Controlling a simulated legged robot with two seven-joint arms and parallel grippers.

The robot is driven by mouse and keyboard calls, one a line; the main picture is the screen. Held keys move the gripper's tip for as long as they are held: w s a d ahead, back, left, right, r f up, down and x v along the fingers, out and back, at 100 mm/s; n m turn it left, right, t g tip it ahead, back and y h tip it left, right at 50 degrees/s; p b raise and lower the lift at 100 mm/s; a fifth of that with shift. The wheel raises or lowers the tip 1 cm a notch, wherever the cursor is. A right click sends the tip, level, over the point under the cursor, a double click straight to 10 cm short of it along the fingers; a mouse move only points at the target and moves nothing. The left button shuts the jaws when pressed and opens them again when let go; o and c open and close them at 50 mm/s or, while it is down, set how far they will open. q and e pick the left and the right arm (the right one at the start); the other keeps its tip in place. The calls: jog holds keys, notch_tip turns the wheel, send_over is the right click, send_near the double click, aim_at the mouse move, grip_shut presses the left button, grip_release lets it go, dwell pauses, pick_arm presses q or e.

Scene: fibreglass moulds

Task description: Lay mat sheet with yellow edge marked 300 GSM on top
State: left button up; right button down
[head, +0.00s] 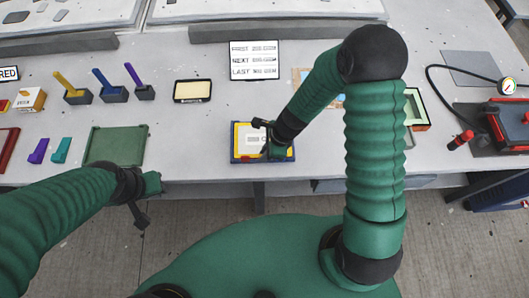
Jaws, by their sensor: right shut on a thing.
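A pale mat sheet with a yellow edge (243,133) lies in or just over a blue tray (237,158) near the table's front edge. A small label shows on the sheet, too small to read. My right gripper (271,142) is over the right part of the sheet, shut on it, and hides that part. I cannot tell whether the sheet rests fully on what is beneath. My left gripper (146,197) hangs in front of the table edge, away from the sheet; its jaw opening is unclear.
A sign (254,60) reads FIRST, NEXT, LAST with blurred figures. A black-framed tray (192,90), a green tray (116,146) and several coloured tools in blocks stand left. A red pump with a gauge (507,120) and hose is at right. Clear table lies left of the blue tray.

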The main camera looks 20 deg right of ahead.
jog(key=shift+a, duration=0.1)
jog(key=c, duration=1.4)
grip_release()
jog(key=shift+c, duration=0.2)
jog(key=shift+r, duration=0.15)
jog(key=p+v, duration=0.2)
jog(key=v, duration=1.4)
jog(key=shift+d+r+p, duration=0.2)
jog(key=shift+d+p, duration=0.05)
jog(key=shift+p, duration=0.15)
